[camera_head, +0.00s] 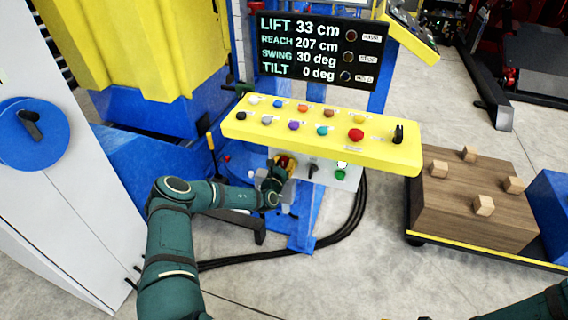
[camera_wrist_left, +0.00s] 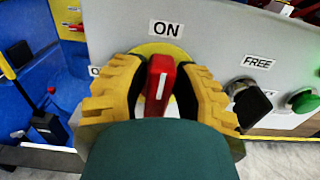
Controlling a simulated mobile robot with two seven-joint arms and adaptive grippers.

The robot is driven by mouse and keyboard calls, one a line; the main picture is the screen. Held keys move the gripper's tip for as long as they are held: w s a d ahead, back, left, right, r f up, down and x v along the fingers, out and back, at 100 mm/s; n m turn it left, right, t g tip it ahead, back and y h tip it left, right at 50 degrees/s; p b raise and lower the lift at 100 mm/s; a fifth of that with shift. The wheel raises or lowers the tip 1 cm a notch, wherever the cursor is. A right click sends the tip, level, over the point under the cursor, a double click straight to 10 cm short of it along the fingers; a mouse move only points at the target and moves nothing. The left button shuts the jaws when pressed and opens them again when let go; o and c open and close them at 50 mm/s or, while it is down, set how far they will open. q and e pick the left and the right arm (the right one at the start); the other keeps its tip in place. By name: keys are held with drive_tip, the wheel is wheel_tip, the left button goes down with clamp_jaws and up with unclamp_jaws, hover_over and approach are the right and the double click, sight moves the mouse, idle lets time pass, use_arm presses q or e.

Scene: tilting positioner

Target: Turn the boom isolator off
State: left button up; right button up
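The boom isolator is a red handle (camera_wrist_left: 161,80) on a yellow round plate (camera_wrist_left: 152,48), set in a grey panel (camera_wrist_left: 215,35). Its white line points up toward the ON label (camera_wrist_left: 167,29). A label at the left, starting with "O", is mostly hidden by a finger. My left gripper (camera_wrist_left: 160,88) has one finger on each side of the handle, with the dark pads seeming to press on it. In the head view the left gripper (camera_head: 277,178) is at the panel below the yellow console, covering part of the isolator. My right gripper is out of view.
Right of the isolator are a black selector knob (camera_wrist_left: 250,103) by a FREE label and a green button (camera_wrist_left: 301,101). The yellow button console (camera_head: 320,150) overhangs the panel. Black cables (camera_head: 355,215) run to its right. A wooden block (camera_head: 475,205) stands farther right.

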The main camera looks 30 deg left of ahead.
use_arm(q)
clamp_jaws()
drive_tip(key=shift+r+n, duration=0.1)
drive_tip(key=shift+n, duration=0.3)
drive_tip(key=n+p, duration=0.2)
drive_tip(key=shift+s+a+n, duration=0.1)
drive_tip(key=shift+a+n, duration=0.2)
drive_tip(key=shift+n, duration=0.1)
drive_tip(key=n, duration=0.4)
drive_tip(key=a+f+n, duration=0.1)
drive_tip(key=n, duration=0.4)
drive_tip(key=f+n, duration=0.1)
drive_tip(key=n, duration=0.4)
drive_tip(key=shift+s+a, duration=0.1)
drive_tip(key=shift+a, duration=0.05)
drive_tip(key=shift+n, duration=0.3)
